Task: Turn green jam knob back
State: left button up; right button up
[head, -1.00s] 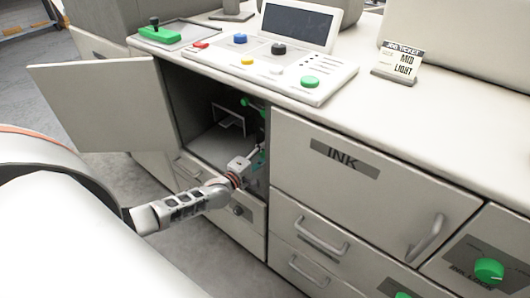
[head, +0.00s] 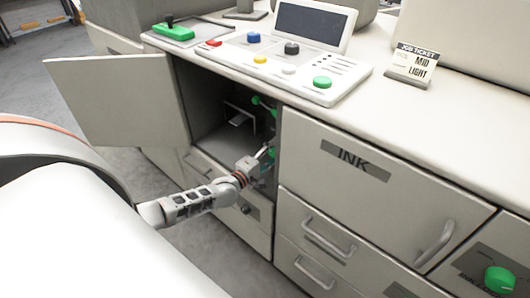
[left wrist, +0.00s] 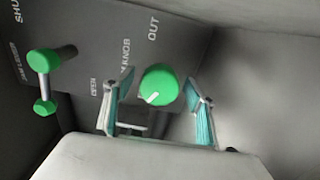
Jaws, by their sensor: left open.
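The green jam knob (left wrist: 158,84) is round, with a white pointer mark toward its lower left, on a dark panel (left wrist: 82,62) inside the open cabinet. The panel carries the words OUT, OPEN and KNOB. My left gripper (left wrist: 161,92) is open, with one teal-padded finger on each side of the knob; I cannot tell whether they touch it. In the head view my left gripper (head: 264,155) reaches into the cabinet opening, and green parts show beside it. My right gripper is not in view.
A green-ended lever (left wrist: 43,82) sits left of the knob. The cabinet door (head: 118,100) stands open at the left. A drawer marked INK (head: 375,190) is right of the opening. The control panel (head: 335,92) and job ticket (head: 415,65) are on the counter above.

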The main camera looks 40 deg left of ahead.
pick_arm(q)
jog(key=s+a, duration=0.1)
jog(key=s, duration=1)
jog(key=shift+s, duration=0.25)
